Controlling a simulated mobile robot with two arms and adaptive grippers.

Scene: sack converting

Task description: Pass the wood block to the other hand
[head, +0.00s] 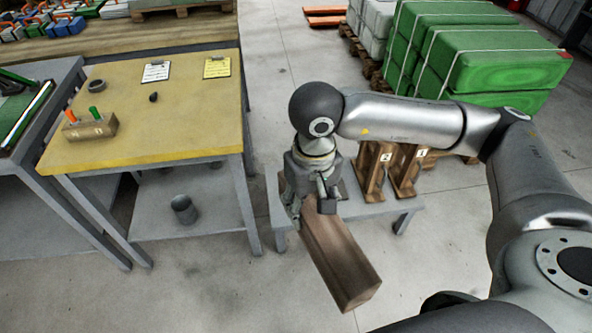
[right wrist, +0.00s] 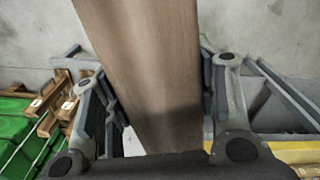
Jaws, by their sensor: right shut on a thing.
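The wood block (head: 341,262) is a long brown bar in the head view, held at its upper end and slanting down to the lower right. My right gripper (head: 318,203) is shut on that end, in front of a low grey bench. In the right wrist view the wood block (right wrist: 150,70) runs up between the two fingers of the right gripper (right wrist: 160,105). Its far end is cut off at the top of that view. My left gripper is not in either view.
The low grey bench (head: 375,208) carries wooden stands numbered 2 (head: 374,170) and 1 (head: 408,170). Green bales (head: 480,60) stand behind. Floor in front is clear.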

